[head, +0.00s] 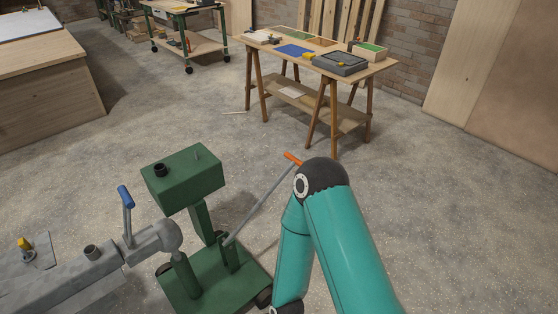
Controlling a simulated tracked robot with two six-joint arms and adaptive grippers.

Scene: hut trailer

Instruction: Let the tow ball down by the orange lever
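The lever is a thin grey rod with an orange grip (292,158). It rises at a slant to the right from a short post on the green wheeled base (205,284). The grey coupling (166,237), with a blue handle (125,197), comes in from the left. Its rounded head is over a short green post (185,275). I see no bare tow ball; the coupling head may hide it. My teal right arm bends just right of the orange grip, and its forearm runs down out of the frame. Neither gripper is in view.
A green box (182,178) stands on a post of the wheeled base. A trestle table (377,66) with trays is at the back. A wooden cabinet (50,105) is at the left, a green-framed trolley (190,45) behind. The speckled floor (450,210) at right is clear.

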